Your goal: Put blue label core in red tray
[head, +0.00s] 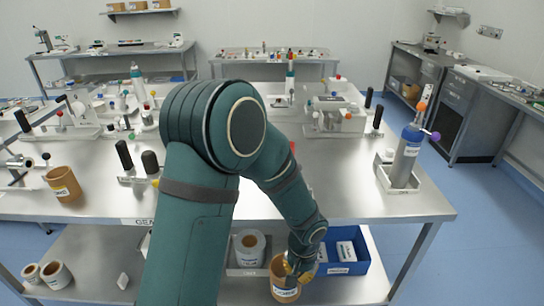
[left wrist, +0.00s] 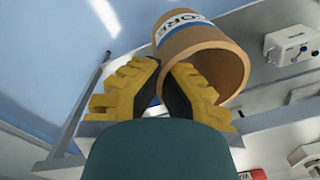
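The blue label core is a brown cardboard tube (head: 284,283) low in the head view, at the lower shelf. The same tube (left wrist: 205,52) fills the top middle of the left wrist view, with a white and blue label reading "CORE". My left gripper (head: 291,267) is at its rim. In the left wrist view its yellow fingers (left wrist: 168,66) close on the tube wall, one inside the opening and one outside. I cannot tell whether the tube touches the shelf. A small red edge (head: 293,147) shows behind my arm on the tabletop, perhaps the red tray; most is hidden. My right gripper is not in view.
A blue bin (head: 363,264) with white boxes stands right of the tube, and a grey roll (head: 249,247) left of it. The steel tabletop (head: 340,195) is above.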

